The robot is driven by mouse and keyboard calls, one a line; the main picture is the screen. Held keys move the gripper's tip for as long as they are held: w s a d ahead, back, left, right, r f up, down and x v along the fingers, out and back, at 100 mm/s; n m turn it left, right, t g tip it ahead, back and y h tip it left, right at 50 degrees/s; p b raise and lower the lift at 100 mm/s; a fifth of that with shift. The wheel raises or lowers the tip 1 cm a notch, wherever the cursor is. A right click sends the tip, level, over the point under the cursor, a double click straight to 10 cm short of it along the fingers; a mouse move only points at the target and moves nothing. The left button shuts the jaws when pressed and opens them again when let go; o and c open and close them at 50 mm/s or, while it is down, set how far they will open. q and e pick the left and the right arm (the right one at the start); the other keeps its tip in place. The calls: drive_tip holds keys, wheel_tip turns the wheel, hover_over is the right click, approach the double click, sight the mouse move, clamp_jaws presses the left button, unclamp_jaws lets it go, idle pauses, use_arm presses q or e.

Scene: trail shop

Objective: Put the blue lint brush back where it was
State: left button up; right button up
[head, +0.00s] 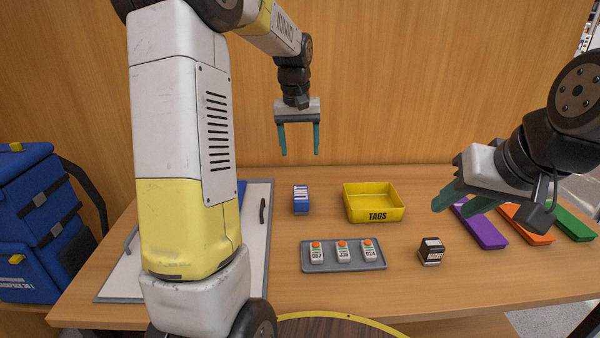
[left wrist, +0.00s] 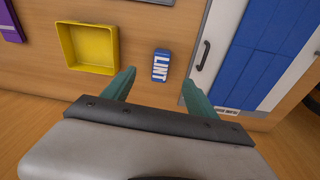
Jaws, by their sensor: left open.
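The blue lint brush (head: 301,207) with its white LINT label is on the wooden table, left of the yellow TAGS bin. It also shows in the left wrist view (left wrist: 161,65), just beyond my fingertips. My left gripper (head: 299,153) is open and empty, pointing down in the air above and behind the brush, apart from it. Both its fingers (left wrist: 160,88) show in the left wrist view with nothing between them. My right gripper (head: 450,210) hangs at the right above the table, its fingers apart and no object visible between them.
The yellow bin (head: 375,215) looks empty. A grey tray (head: 343,266) holds three orange-topped blocks. A small black-and-white box (head: 431,251) stands to its right. Purple (head: 482,230), orange (head: 527,225) and green (head: 571,223) strips lie at the right. A pale board (head: 262,235) with handles lies left; my left arm hides part.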

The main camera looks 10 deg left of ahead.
use_arm(q)
drive_tip(key=s+d+r+m+t, duration=0.1)
drive_tip(key=s+r, duration=0.2)
drive_tip(key=s, duration=0.3)
drive_tip(key=s+d+r+t, duration=0.1)
drive_tip(key=s+r, duration=0.3)
drive_tip(key=s, duration=0.3)
drive_tip(key=s+d+f+m+t+h, duration=0.1)
drive_tip(key=s+t, duration=0.1)
drive_tip(key=s, duration=1.1)
drive_tip(key=shift+s+d+f+m+t+h, duration=0.25)
drive_tip(key=shift+m+t+h, duration=0.05)
drive_tip(key=shift+m+h, duration=0.1)
